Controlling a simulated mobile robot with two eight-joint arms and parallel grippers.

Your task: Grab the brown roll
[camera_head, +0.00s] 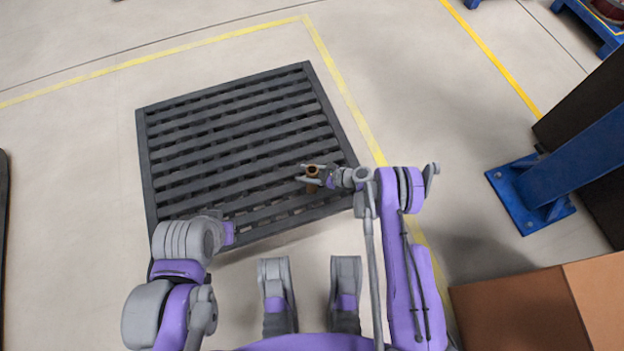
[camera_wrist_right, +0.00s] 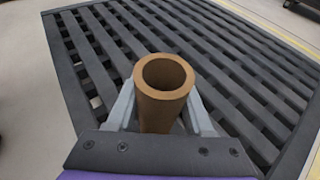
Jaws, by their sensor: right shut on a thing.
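The brown roll (camera_head: 312,172) is a hollow tube, seen over the right part of the dark slatted pallet in the head view. In the right wrist view the roll (camera_wrist_right: 163,92) stands upright with its open end toward the camera. My right gripper (camera_head: 309,175) is shut on the roll, one finger on each side of it; the fingers also show in the right wrist view (camera_wrist_right: 162,115). I cannot tell whether the roll's lower end touches the pallet. My left arm is at the lower left in the head view, and its gripper fingers are not visible.
The dark pallet (camera_head: 148,165) lies on the floor with no other object on it. Yellow floor lines (camera_head: 338,80) run behind and to the right of it. A blue post base (camera_head: 530,195) and a cardboard box (camera_head: 520,312) are at the right.

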